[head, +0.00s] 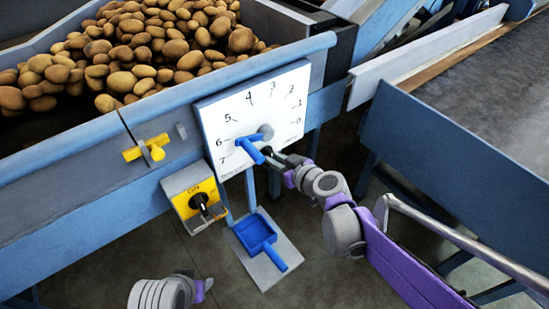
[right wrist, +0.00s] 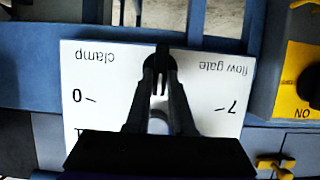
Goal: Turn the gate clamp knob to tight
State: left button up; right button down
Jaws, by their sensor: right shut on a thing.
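The white dial plate (head: 228,110) reads 0 to 7 and is fixed to the side of the potato hopper. It also shows in the right wrist view (right wrist: 85,65), upside down, with the words "clamp" and "flow gate". A blue lever (head: 249,148) crosses the plate near the 6, beside a round grey hub (head: 265,131). My right gripper (head: 270,156) is at the plate's lower edge, shut on the small black clamp knob (right wrist: 162,52). The fingers cover much of the knob, so its turn position cannot be told. Only a link of my left arm shows, at bottom left.
A yellow switch box (head: 181,205) with a black knob hangs left of the plate. A yellow latch (head: 148,149) is further left. A blue scoop (head: 257,233) lies below on a grey board. Potatoes (head: 150,45) fill the hopper. A conveyor (head: 480,110) stands at right.

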jog(key=shift+d, duration=0.1)
dwell(0.3)
jog(key=shift+w+d+m+g+y+p, duration=0.1)
jog(key=shift+m+g+y+p, duration=0.2)
jog(key=shift+m, duration=0.3)
jog(key=shift+w+d+m+g+y+p, duration=0.1)
jog(key=shift+m+g+y+p, duration=0.1)
jog(key=shift+m+y, duration=0.3)
jog(key=m+y, duration=0.1)
jog(key=m, duration=0.1)
jog(key=m+y, duration=0.1)
jog(key=m, duration=0.1)
jog(key=f+m+g+y+b, duration=0.1)
jog(key=m, duration=0.1)
jog(key=shift+w+d+m+y, duration=0.25)
jog(key=shift+d+m+y, duration=0.05)
jog(key=m+y, duration=0.1)
jog(key=m, duration=0.1)
jog(key=m+y+b, duration=0.1)
jog(key=m, duration=0.1)
jog(key=shift+f+m+b, duration=0.3)
jog(key=shift+f, duration=0.05)
